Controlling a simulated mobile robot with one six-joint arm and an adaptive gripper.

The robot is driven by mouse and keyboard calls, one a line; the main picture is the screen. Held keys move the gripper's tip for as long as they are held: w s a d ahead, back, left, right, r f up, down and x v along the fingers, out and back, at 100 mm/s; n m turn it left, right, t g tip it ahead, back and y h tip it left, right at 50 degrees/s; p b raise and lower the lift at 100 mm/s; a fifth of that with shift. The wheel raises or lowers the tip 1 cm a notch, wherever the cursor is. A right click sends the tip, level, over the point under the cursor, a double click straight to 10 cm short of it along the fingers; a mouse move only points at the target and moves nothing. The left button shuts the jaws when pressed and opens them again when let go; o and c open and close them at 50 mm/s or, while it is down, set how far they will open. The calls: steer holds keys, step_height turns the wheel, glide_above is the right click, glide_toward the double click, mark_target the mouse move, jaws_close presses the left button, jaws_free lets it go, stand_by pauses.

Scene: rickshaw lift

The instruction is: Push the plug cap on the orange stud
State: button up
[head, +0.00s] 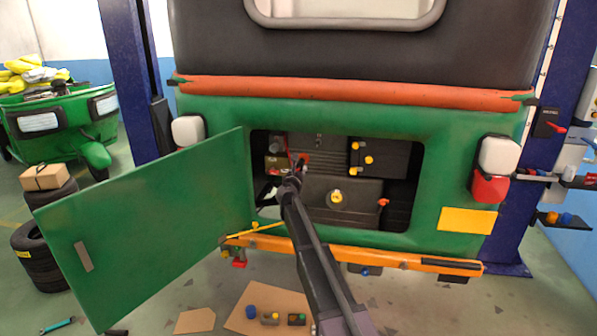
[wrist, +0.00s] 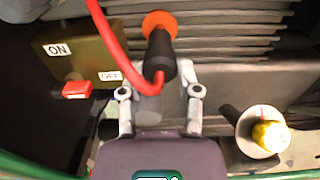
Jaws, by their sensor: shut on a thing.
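The plug cap (wrist: 159,55) is black, with a red cable looping from its near end. It sits between the fingers of my gripper (wrist: 160,82), which is shut on it. The orange stud (wrist: 160,21) shows as an orange round just beyond the cap's far end, against the ribbed grey engine housing. The cap's tip overlaps the lower part of the orange round; I cannot tell whether it touches or how deep it sits. In the head view my gripper (head: 292,183) reaches into the rear opening, and the cap is too small to make out.
An ON/OFF switch box (wrist: 75,55) with a red lever (wrist: 77,90) is left of the cap. A pale funnel-like neck with a yellow plug (wrist: 268,135) is at lower right. The green door (head: 150,230) stands open at left; the orange bumper (head: 350,255) runs below the opening.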

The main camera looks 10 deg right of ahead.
steer(key=shift+x, duration=1.2)
stand_by(2.9)
steer(key=o, duration=1.2)
steer(key=shift+c, duration=0.2)
steer(key=shift+c, duration=0.7)
steer(key=v, duration=0.8)
